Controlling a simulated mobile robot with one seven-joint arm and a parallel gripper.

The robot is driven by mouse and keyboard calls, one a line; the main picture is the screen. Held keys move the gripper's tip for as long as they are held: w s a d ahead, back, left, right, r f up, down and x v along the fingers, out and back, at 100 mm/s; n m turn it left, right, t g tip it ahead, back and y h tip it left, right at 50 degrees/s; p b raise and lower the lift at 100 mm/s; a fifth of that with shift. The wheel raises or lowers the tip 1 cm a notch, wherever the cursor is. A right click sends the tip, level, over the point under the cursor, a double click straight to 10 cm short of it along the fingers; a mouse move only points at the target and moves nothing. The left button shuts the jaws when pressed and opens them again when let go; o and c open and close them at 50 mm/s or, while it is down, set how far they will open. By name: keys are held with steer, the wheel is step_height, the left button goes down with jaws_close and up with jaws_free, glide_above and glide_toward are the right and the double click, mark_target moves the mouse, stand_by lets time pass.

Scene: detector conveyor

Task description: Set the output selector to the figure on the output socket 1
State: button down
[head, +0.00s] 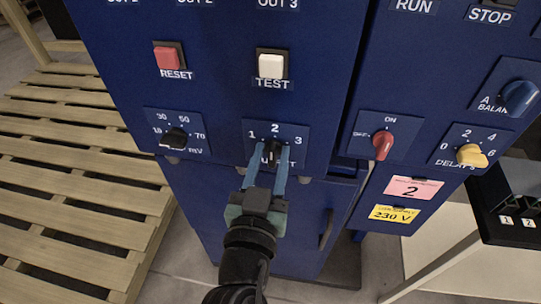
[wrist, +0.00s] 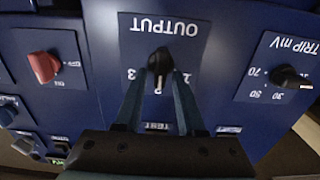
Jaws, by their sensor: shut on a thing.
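The output selector is a black knob (head: 274,147) on a blue plate marked 1, 2 and 3. It also shows, upside down, in the wrist view (wrist: 160,61), where its pointer appears to face the 2. My gripper (head: 268,163) has its two blue fingers on either side of this knob and is shut on it. The fingers partly cover the OUTPUT lettering in the head view. At the right edge a black holder (head: 512,228) carries small white tags reading 1 and 2. I cannot tell whether these mark the output sockets.
The black trip knob (head: 175,139) is left of the selector. A red knob (head: 383,145), a yellow delay knob (head: 471,155) and a blue balance knob (head: 519,96) are right. Below are a pink label "2" (head: 413,189) and a yellow "230 V" label (head: 395,214). A wooden pallet (head: 85,190) lies left.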

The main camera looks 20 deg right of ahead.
steer(key=n+p, duration=0.1)
steer(key=n, duration=0.7)
steer(key=a+n+p, duration=0.1)
steer(key=n, duration=0.3)
steer(key=shift+w+f+p, duration=0.3)
steer(key=shift+f, duration=0.05)
stand_by(0.4)
steer(key=c, duration=0.8)
jaws_free()
steer(key=shift+s, duration=0.1)
